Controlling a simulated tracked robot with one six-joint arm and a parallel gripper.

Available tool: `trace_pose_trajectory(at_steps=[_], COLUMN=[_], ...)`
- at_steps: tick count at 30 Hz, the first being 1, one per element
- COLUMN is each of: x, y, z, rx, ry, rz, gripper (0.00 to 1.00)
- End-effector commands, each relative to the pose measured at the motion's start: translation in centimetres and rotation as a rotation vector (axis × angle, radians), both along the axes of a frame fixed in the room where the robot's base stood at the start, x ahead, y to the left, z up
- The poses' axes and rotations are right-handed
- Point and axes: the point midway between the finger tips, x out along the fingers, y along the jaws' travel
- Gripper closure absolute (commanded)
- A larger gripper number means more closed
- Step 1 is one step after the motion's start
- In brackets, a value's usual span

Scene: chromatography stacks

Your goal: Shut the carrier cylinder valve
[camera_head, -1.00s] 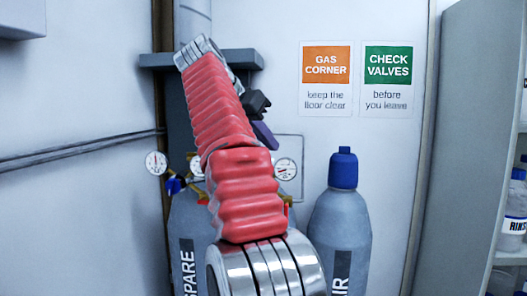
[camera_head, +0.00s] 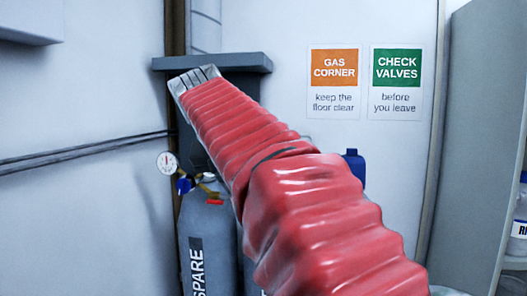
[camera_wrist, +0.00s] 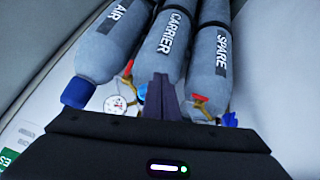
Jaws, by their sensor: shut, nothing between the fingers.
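The carrier cylinder (camera_wrist: 165,52) stands in the wrist view between its neighbours, its label readable. In that view my gripper (camera_wrist: 162,82) is shut and empty; its dark purple fingers lie in front of the carrier's neck. They hide much of its valve; a bit of blue (camera_wrist: 141,92) and some brass (camera_wrist: 127,72) show just left of them. I cannot tell whether the fingers touch the valve.
The spare cylinder (camera_head: 207,232), with blue knob (camera_head: 184,185) and gauge (camera_head: 167,162), stands at left in the head view. The air cylinder (camera_wrist: 112,40) has a blue cap (camera_wrist: 78,92). Shelves (camera_head: 515,265) stand at right.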

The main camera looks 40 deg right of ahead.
Motion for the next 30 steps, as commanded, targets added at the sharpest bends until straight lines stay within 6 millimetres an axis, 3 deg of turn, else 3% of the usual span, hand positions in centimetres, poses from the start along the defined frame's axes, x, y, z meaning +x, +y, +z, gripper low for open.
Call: trace_pose_trajectory(at_steps=[11,18,30], x=[-4.7,-8.7,-15.9], y=[7.9,12.6,18.8], z=[-8.9,-15.6,-27.3], rx=[0.081,0.135,0.216], ry=[0.049,0.061,0.055], rz=[0.313,0.488,0.715], gripper=[1.00,1.00,1.00])
